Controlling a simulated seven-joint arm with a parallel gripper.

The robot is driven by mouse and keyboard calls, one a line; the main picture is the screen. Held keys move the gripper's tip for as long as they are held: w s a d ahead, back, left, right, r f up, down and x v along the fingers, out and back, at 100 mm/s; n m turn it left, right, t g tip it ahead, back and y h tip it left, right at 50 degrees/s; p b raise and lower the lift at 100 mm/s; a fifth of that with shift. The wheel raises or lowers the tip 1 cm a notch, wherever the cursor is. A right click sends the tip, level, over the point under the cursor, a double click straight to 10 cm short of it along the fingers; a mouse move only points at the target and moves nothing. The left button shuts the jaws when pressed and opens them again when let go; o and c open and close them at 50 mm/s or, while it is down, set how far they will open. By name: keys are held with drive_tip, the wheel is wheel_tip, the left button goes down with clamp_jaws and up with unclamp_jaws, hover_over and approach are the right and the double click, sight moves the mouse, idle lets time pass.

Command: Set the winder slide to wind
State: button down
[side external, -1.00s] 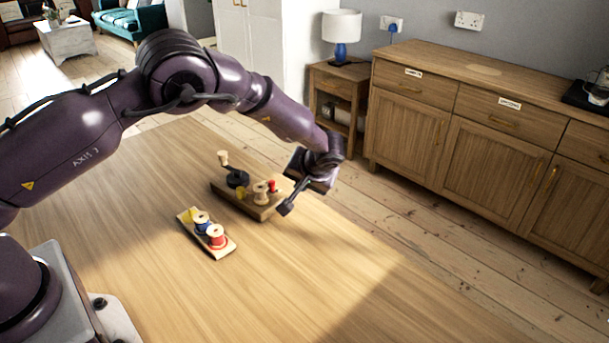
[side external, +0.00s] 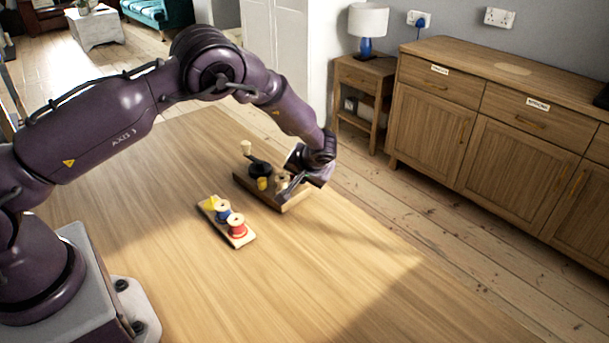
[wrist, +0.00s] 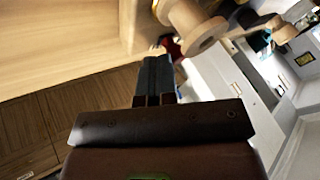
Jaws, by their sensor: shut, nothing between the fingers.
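The winder is a wooden board (side external: 262,197) on the table. It carries a black crank (side external: 259,168) with a pale handle, a small yellow piece (side external: 262,184) and a pale wooden spool (side external: 281,181). My gripper (side external: 287,190) is shut and empty, low over the winder's right end beside the spool. In the wrist view the closed fingers (wrist: 157,62) point at a small red part (wrist: 172,47) beside the spool (wrist: 188,22). I cannot tell whether they touch it. My gripper hides the red part in the side view. The slide's marking is not readable.
A small wooden rack (side external: 246,240) holding a yellow, a blue and a red spool lies to the front left of the winder. The table (side external: 330,270) is clear in front and to the right. A sideboard (side external: 480,110) and a lamp table (side external: 362,90) stand beyond it.

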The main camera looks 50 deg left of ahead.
drive_tip(key=shift+s+a, duration=0.2)
drive_tip(key=shift+a, duration=1.55)
drive_tip(key=d, duration=0.1)
drive_tip(key=w+d, duration=0.1)
drive_tip(key=d, duration=0.1)
drive_tip(key=d+r, duration=0.1)
drive_tip(key=shift+w+d, duration=0.25)
drive_tip(key=shift+d, duration=0.15)
drive_tip(key=v, duration=0.8)
drive_tip(key=shift+s+d+r, duration=0.2)
drive_tip(key=shift+r, duration=0.1)
